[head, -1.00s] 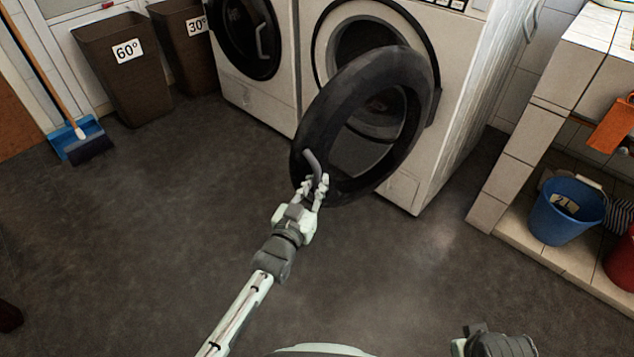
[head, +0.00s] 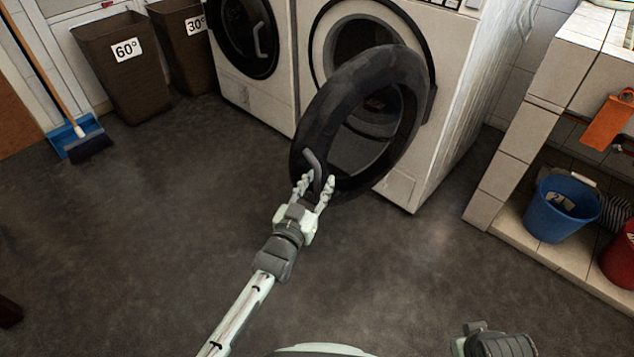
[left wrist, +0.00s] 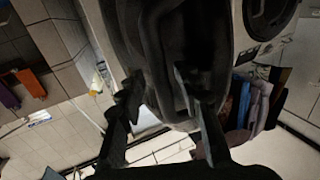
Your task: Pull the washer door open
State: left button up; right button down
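The washer door (head: 330,100), a thick dark ring with a glass middle, stands swung out wide from the white washer (head: 456,85). The dark drum opening behind it is partly visible. The door's grey handle (head: 313,162) is at the lower left of the ring. My left gripper (head: 315,183) is at the handle with its fingers spread, one on either side of it. In the left wrist view its two dark fingers (left wrist: 156,78) stand apart in front of the dark door (left wrist: 150,30); contact with the handle cannot be made out. My right gripper is not in view.
A second white machine with a shut door (head: 245,35) stands to the left. Brown bins (head: 125,75) and a broom with a blue dustpan (head: 80,138) are farther left. A tiled shelf with a blue bucket (head: 560,215) is at right. The floor between is clear.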

pick_arm(q)
jog(key=v, duration=0.7)
jog(key=shift+s, duration=0.25)
jog(key=shift+a, duration=0.1)
